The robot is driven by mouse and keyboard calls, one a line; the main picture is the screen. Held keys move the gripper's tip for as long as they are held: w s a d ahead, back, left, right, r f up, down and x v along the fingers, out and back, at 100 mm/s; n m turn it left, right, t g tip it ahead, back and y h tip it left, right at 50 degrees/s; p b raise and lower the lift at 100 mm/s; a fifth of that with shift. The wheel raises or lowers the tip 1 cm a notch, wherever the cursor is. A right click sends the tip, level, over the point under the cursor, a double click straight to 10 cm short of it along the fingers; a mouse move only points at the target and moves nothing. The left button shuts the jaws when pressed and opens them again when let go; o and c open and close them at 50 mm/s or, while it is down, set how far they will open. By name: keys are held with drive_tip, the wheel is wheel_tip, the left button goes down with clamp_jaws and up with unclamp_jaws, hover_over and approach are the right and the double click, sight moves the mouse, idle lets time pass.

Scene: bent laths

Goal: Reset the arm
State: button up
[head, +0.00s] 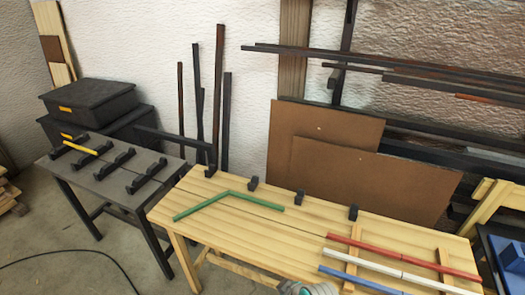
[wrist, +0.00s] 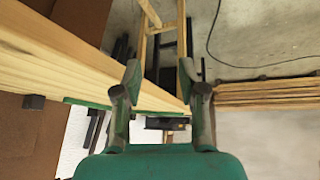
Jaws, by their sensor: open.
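My gripper (wrist: 160,82) is open and empty in the wrist view, its two fingers apart with the table edge and floor beyond. In the head view only a grey-green piece of my arm shows at the bottom edge. A green bent lath (head: 203,207) lies on the wooden table (head: 225,234). A red lath (head: 400,258), a white lath (head: 398,270) and a blue lath (head: 360,281) lie across wooden strips at the table's right. A short yellow lath (head: 80,148) lies on the black holders of the grey table (head: 108,176).
Black blocks (head: 299,196) stand along the wooden table's back edge. Black boxes (head: 90,101) are stacked behind the grey table. Brown boards (head: 330,155) and dark bars lean at the wall. A blue object (head: 513,257) is at far right. Floor at left is mostly free, with a cable.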

drive_tip(key=s+d+f+m+t+h, duration=0.1)
drive_tip(key=s+d+m+t, duration=0.3)
drive_tip(key=s, duration=0.6)
drive_tip(key=s+d+f+m+t+h, duration=0.1)
drive_tip(key=s+d+m, duration=0.1)
drive_tip(key=s+d, duration=0.55)
drive_tip(key=s+d+r+m+t+h, duration=0.2)
drive_tip(key=s+r+m+t, duration=0.1)
drive_tip(key=s+r, duration=1.3)
drive_tip(key=shift+s+d+r+t, duration=0.2)
drive_tip(key=shift+s+t, duration=0.6)
drive_tip(key=shift+s, duration=0.15)
